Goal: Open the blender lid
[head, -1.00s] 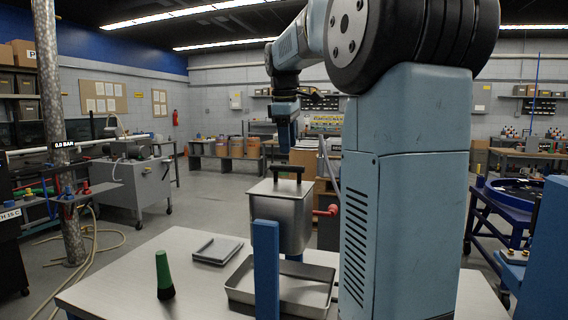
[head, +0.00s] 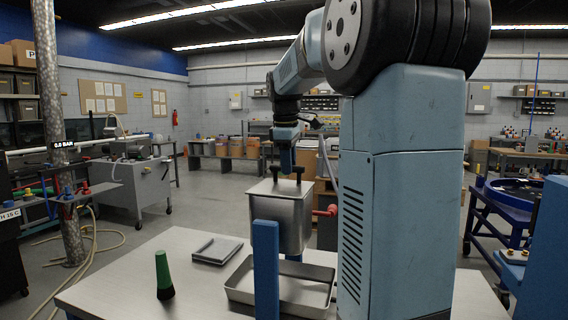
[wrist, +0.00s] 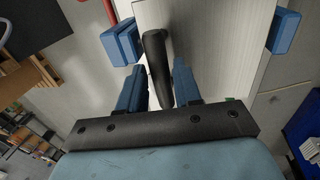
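The blender is a grey metal box (head: 281,220) with a flat lid (head: 272,187) on top. It is held on blue posts above the bench, and the lid appears closed. A black bar handle (head: 298,173) stands on the lid, and it also shows in the wrist view (wrist: 157,65). My gripper (head: 286,168) is over the middle of the handle, pointing down and hiding part of it. In the wrist view my gripper (wrist: 158,75) is open, with one blue finger on each side of the handle. Narrow gaps seem to show beside the bar.
A shallow metal tray (head: 240,297) lies under the blender, behind a blue post (head: 266,275). A red-tipped lever (head: 326,211) sticks out at the blender's right. A grey flat dish (head: 217,250) and a green-handled brush (head: 163,275) are on the bench (head: 115,290) at left.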

